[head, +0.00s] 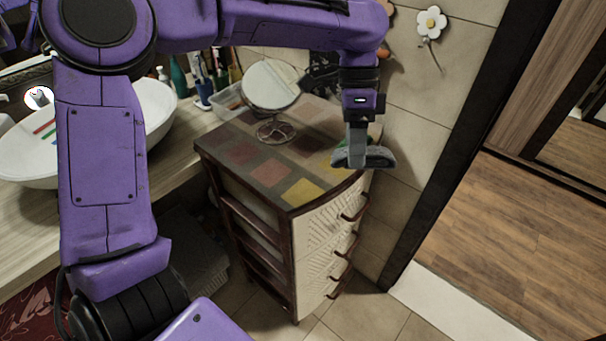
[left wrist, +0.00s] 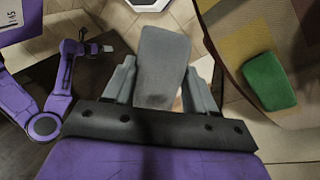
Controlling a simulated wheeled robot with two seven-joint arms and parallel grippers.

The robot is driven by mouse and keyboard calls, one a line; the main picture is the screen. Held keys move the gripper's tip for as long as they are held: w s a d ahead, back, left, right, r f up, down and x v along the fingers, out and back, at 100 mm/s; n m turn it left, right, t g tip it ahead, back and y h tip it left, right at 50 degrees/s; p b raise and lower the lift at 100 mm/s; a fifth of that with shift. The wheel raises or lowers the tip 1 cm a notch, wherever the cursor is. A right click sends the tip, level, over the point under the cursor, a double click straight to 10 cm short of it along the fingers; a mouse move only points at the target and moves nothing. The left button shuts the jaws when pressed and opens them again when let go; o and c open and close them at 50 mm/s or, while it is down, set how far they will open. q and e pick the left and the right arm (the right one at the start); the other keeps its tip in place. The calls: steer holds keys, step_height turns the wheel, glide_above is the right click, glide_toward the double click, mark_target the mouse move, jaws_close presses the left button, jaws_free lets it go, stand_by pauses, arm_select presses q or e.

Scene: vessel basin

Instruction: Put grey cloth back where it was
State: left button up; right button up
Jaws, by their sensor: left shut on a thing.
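My left gripper (head: 357,158) is shut on the grey cloth (head: 377,157), a flat, rounded pad. In the left wrist view the cloth (left wrist: 163,62) sits between the two fingers (left wrist: 160,95) and sticks out past them. There it shows against the floor, just off the edge of the cabinet top. In the head view it hangs by the right corner of the cabinet top; the height gap is hard to judge. A purple arm of mine with a small end (left wrist: 103,48) shows at the left of the wrist view; its jaw state is unclear.
The drawer cabinet (head: 245,157) has a patchwork top. A green pad (left wrist: 269,81) lies on it near the edge. A round mirror (head: 272,84) stands behind. A white basin (head: 155,108) is on the counter at left. Tile wall and a doorway are at right.

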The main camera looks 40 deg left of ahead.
arm_select(q)
steer(key=s+a+r+m+t+y+b, duration=0.15)
steer(key=s+a+m, duration=0.25)
steer(key=s+m, duration=0.55)
steer(key=s+a+r+m+t+y+b, duration=0.1)
steer(key=s+a+m+t+y+b, duration=0.25)
steer(key=m, duration=1.15)
steer(key=g+h+b, duration=0.2)
glide_above(314, 179)
steer(key=shift+m, duration=0.35)
step_height(314, 179, down, 9)
steer(key=shift+s+f, duration=0.1)
steer(key=shift+f, duration=0.1)
step_height(314, 179, down, 3)
steer(key=shift+d+r, duration=0.1)
steer(key=shift+r, duration=0.05)
steer(key=shift+w+f, duration=0.2)
steer(key=shift+f, duration=0.15)
